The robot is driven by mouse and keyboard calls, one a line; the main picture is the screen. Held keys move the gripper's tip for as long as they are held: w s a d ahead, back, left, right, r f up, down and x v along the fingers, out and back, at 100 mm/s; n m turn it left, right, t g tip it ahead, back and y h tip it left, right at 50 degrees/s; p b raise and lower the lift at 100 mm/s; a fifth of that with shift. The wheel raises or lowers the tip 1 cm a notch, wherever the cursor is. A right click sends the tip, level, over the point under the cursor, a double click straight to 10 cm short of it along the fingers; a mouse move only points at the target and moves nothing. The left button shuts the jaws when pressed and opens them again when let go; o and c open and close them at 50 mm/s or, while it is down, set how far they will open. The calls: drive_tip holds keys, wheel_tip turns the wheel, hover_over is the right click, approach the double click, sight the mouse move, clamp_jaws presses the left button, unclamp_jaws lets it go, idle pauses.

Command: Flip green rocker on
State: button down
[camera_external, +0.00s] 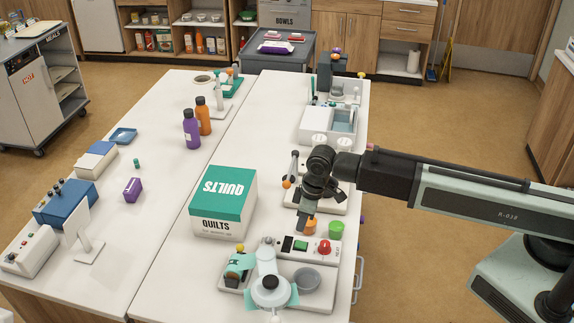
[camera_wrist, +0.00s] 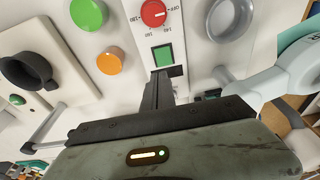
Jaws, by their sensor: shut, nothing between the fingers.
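The green rocker (camera_external: 301,245) sits on a pale panel at the near right of the white table, beside a red dial (camera_external: 324,247). In the wrist view the green rocker (camera_wrist: 163,55) is a bright green rectangle in a dark frame, just below the red dial (camera_wrist: 153,13). Which way it is tipped I cannot tell. My gripper (camera_external: 308,208) points down above the table, behind the panel in the outside view. In the wrist view its shut, empty fingers (camera_wrist: 158,80) end just short of the rocker's lower edge. Whether they touch is unclear.
An orange round piece (camera_wrist: 110,62) and a green one (camera_wrist: 88,14) stand left of the rocker in the wrist view. A grey dish (camera_external: 306,280) and a white-and-teal device (camera_external: 270,290) are near the panel. The QUILTS box (camera_external: 224,203) stands to the left.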

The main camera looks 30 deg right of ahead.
sight(297, 240)
drive_tip(key=f+b, duration=0.2)
drive_tip(key=f, duration=0.1)
drive_tip(key=f+b, duration=0.1)
drive_tip(key=f, duration=0.1)
drive_tip(key=shift+w+a, duration=0.3)
drive_tip(key=shift+a, duration=0.05)
drive_tip(key=shift+w, duration=0.1)
drive_tip(key=shift+w+a+f+b, duration=0.15)
drive_tip(key=shift+a+f+b, duration=0.15)
drive_tip(key=shift+b, duration=0.1)
drive_tip(key=shift+s+d, duration=0.2)
drive_tip(key=shift+d, duration=0.05)
drive_tip(key=shift+r, duration=0.1)
drive_tip(key=shift+s+d+r+g+h, duration=0.1)
drive_tip(key=shift+s+d+g+h, duration=0.2)
drive_tip(key=shift+s+d, duration=0.25)
drive_tip(key=shift+r+p, duration=0.1)
drive_tip(key=shift+p, duration=0.2)
